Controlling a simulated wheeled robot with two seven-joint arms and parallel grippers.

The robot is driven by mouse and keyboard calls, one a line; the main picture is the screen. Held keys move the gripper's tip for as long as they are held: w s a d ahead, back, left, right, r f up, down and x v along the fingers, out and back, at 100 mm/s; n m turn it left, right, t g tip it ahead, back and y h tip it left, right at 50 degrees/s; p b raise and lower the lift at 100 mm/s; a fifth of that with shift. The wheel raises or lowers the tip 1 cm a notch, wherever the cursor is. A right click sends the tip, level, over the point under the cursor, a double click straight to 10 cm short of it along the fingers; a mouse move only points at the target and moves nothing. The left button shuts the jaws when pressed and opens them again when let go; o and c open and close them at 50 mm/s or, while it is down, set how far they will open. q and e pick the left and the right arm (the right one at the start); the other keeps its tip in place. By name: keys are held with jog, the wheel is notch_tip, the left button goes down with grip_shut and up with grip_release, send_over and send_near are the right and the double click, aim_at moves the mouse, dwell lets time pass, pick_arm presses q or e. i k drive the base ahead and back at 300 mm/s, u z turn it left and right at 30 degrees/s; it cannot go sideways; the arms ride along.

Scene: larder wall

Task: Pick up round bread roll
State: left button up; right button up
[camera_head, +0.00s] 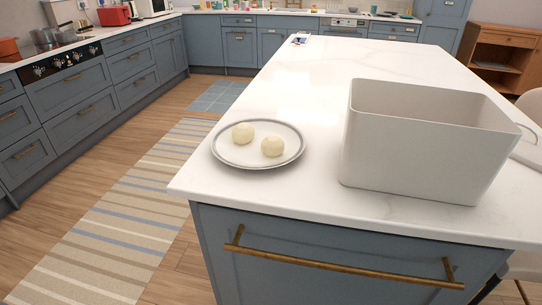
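Two pale, round bread rolls sit apart on a grey-rimmed round plate (225,158) near the left front corner of the white island top. The left bread roll (242,133) lies a little farther back than the right bread roll (272,146). Neither of my grippers shows in the head view.
A large white open bin (420,155) stands on the island (310,80) right of the plate; its inside bottom is hidden. A small printed item (299,39) lies at the island's far end. The worktop behind the plate is clear. A brass-handled drawer (340,255) is below the front edge.

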aim_at(272, 146)
jog(key=u, duration=1.9)
jog(key=i, duration=3.2)
jog(key=z, duration=3.75)
